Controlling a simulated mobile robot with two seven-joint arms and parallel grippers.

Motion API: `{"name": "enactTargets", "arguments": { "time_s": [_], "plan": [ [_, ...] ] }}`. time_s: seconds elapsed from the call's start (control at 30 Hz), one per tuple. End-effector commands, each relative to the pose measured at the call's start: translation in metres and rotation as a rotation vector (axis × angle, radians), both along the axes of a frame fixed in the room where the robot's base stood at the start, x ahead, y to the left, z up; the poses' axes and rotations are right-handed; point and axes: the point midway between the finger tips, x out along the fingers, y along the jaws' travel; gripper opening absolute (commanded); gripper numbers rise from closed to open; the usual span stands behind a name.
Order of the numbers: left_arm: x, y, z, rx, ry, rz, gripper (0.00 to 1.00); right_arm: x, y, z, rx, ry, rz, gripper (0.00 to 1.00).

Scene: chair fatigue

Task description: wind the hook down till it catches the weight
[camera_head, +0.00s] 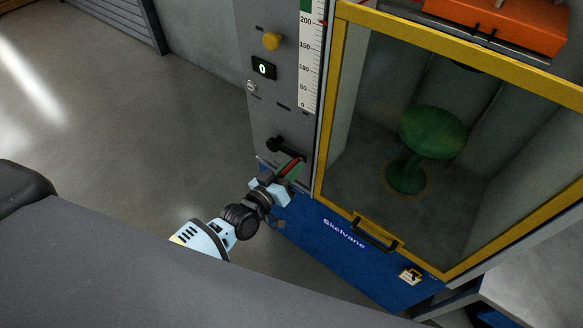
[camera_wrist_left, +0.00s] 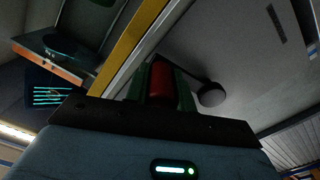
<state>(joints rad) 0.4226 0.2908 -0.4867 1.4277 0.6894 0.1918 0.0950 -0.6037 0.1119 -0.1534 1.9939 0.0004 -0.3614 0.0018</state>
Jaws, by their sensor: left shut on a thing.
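A black crank (camera_head: 287,147) sits on the machine's grey front panel, low beside the scale. My left gripper (camera_head: 291,170) is shut on its red handle (camera_head: 291,164). In the left wrist view the red handle (camera_wrist_left: 161,82) lies between the green finger pads, with a dark round knob (camera_wrist_left: 211,95) beside it. An orange block (camera_head: 515,22) shows at the top right, above the yellow-framed window; I take it for the weight, cut off by the picture edge. I cannot make out the hook. My right gripper is not in view.
A white scale (camera_head: 310,60) has a red mark near 200. A small display (camera_head: 263,68) reads 0, under a yellow button (camera_head: 271,41). Behind the yellow frame (camera_head: 331,110) stands a green stool (camera_head: 433,132). The floor left of the machine is clear.

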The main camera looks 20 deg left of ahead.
Motion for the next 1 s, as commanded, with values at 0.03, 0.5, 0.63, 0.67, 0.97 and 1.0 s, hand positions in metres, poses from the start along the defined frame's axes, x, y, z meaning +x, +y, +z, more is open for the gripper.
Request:
{"name": "enactTargets", "arguments": {
  "time_s": [0.03,0.5,0.63,0.67,0.97,1.0],
  "plan": [
    [0.006,0.003,0.015,-0.009,-0.031,0.009,0.0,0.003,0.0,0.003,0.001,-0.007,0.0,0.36],
    [0.006,0.003,0.015,-0.008,-0.032,0.009,0.34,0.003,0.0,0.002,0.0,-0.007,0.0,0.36],
    [0.004,0.002,0.011,-0.007,-0.024,0.006,0.46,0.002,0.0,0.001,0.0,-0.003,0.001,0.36],
    [0.004,0.002,0.01,-0.006,-0.022,0.006,0.46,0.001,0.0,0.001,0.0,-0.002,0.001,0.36],
    [-0.003,0.003,0.006,-0.005,-0.015,0.004,0.46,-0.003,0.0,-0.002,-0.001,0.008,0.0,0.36],
    [-0.006,0.004,0.006,-0.005,-0.014,0.004,0.46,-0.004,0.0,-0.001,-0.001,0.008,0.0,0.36]
  ]
}}
